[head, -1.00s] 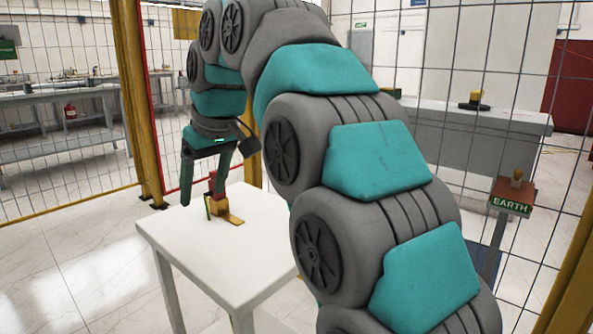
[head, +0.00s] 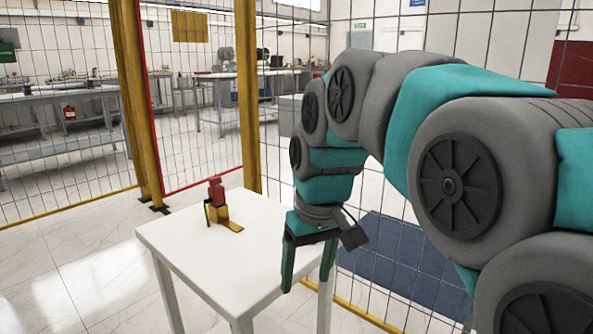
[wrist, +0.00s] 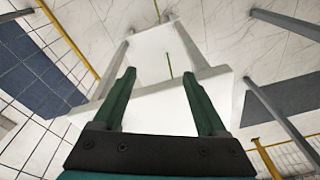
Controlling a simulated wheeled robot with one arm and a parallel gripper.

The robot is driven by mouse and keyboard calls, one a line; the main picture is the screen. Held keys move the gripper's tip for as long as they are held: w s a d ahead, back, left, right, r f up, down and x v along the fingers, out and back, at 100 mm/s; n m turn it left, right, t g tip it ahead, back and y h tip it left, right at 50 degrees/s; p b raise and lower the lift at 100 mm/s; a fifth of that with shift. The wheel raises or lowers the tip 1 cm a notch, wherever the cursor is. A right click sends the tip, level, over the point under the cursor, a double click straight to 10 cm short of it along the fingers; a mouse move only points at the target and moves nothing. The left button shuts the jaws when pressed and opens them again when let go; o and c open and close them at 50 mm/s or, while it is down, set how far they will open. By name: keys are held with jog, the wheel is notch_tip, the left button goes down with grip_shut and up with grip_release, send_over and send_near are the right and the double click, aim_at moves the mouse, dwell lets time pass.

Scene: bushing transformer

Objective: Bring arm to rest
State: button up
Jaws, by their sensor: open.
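My gripper (head: 308,262) hangs pointing down at the right edge of the white table in the head view. Its two green fingers are spread apart with nothing between them. In the wrist view the open fingers (wrist: 163,95) reach over the white table. A small red and yellow device (head: 216,200) stands upright on the table, to the left of my gripper and apart from it. My grey and teal arm fills the right of the head view and hides what lies behind it.
The white table (head: 200,262) is bare around the device. Wire mesh fencing (head: 200,110) with yellow posts (head: 247,90) encloses the area. A dark blue mat (head: 400,262) lies on the floor to the right. Workbenches (head: 60,100) stand beyond the fence.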

jog(key=s+d+f+m+g, duration=0.1)
jog(key=s+d+f, duration=0.3)
jog(key=s, duration=0.3)
jog(key=s+d+f+m+g+p, duration=0.1)
jog(key=s+d+f+m, duration=0.1)
jog(key=s+d+f, duration=0.2)
jog(key=s+d+f+m+g+h, duration=0.1)
jog(key=s+d+f, duration=0.4)
jog(key=s, duration=0.6)
jog(key=shift+s+f+m+p, duration=0.3)
jog(key=shift+f+m, duration=0.2)
jog(key=shift+f, duration=0.45)
